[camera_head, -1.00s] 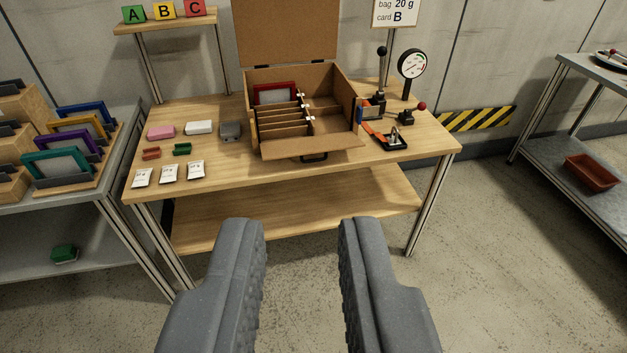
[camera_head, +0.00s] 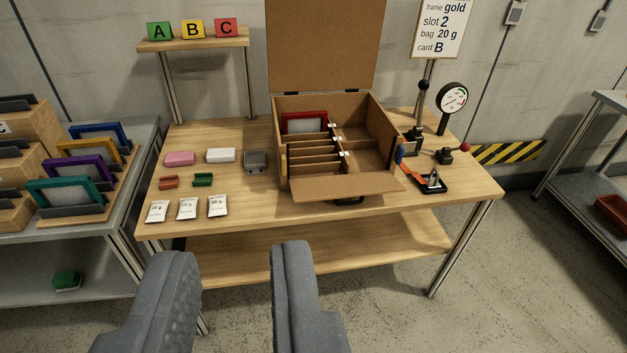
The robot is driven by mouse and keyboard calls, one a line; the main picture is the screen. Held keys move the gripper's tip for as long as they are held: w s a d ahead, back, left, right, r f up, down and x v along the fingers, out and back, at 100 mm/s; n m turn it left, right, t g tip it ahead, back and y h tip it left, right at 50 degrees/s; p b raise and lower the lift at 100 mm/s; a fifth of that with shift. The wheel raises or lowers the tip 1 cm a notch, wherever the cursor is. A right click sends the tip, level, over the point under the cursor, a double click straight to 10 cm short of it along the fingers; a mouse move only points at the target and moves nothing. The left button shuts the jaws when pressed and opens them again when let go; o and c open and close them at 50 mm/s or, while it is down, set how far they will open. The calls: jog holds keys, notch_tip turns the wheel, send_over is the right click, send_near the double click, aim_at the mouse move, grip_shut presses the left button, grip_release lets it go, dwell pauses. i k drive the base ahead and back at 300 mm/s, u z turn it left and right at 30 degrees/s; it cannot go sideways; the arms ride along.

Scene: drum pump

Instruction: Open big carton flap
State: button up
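The big carton (camera_head: 283,148) stands on the wooden workbench. Its tall back flap (camera_head: 323,45) stands upright, and its front flap (camera_head: 346,187) is folded outward and down toward the bench's front edge. Inside are cardboard dividers (camera_head: 315,160) and a red frame (camera_head: 304,122) at the back left. My gripper (camera_head: 232,250) is in the lower part of the view, its two grey fingers wide apart with nothing between them. It is in front of the bench, apart from the carton.
On the bench left of the carton lie small packets (camera_head: 187,208), coloured blocks and a grey box (camera_head: 256,160). A lever and gauge (camera_head: 452,98) stand at the right. A rack of coloured frames (camera_head: 80,165) stands at the left. A sign (camera_head: 440,28) reads frame gold, slot 2, bag 20 g, card B.

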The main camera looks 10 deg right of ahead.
aim_at(362, 185)
jog(key=z, duration=0.1)
jog(key=i, duration=1.1)
jog(key=z, duration=0.45)
